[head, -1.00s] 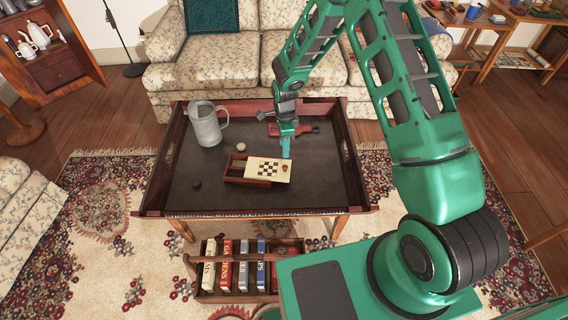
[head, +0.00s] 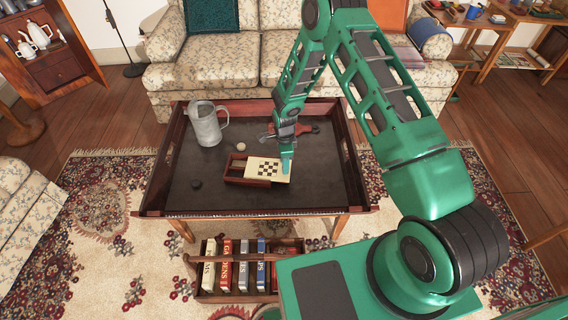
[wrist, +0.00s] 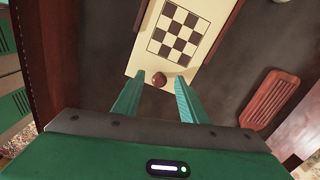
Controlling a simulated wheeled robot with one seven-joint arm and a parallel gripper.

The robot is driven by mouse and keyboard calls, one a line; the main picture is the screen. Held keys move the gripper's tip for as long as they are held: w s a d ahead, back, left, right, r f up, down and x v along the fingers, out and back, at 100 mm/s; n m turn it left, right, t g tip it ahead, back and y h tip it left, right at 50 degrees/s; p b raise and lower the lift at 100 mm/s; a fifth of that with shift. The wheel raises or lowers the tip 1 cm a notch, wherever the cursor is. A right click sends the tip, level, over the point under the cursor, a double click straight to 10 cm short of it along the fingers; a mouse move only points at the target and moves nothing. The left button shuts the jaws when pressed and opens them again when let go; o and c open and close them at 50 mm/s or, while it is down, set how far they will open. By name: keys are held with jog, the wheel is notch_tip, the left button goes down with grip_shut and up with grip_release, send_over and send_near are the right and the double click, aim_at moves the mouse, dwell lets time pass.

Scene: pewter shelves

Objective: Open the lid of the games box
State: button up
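The games box (head: 233,178) is a small red-brown wooden box on the tray-topped table. Its cream lid (head: 262,165) bears a checkerboard and sits shifted to the right, leaving the box's left end uncovered. The lid also shows in the wrist view (wrist: 183,33), with a round brown knob (wrist: 158,79) near its edge. My gripper (wrist: 161,80) is open, with one finger on each side of the knob and a visible gap to it. In the head view my gripper (head: 287,167) is over the lid's right end and hides the knob.
A grey metal jug (head: 207,125) stands at the back left of the dark tray table (head: 215,205). A red slatted object (wrist: 270,98) lies beyond the box. A pale round piece (head: 241,146) and a dark one (head: 196,183) lie nearby. Raised rims edge the table.

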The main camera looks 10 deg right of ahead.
grip_shut()
jog(key=s+d, duration=0.1)
jog(key=d, duration=0.4)
jog(key=s+d, duration=0.1)
jog(key=d, duration=0.1)
jog(key=shift+s+d, duration=0.3)
jog(key=shift+d, duration=0.05)
grip_release()
notch_tip(320, 180, up, 11)
jog(key=shift+f, duration=0.15)
dwell(0.4)
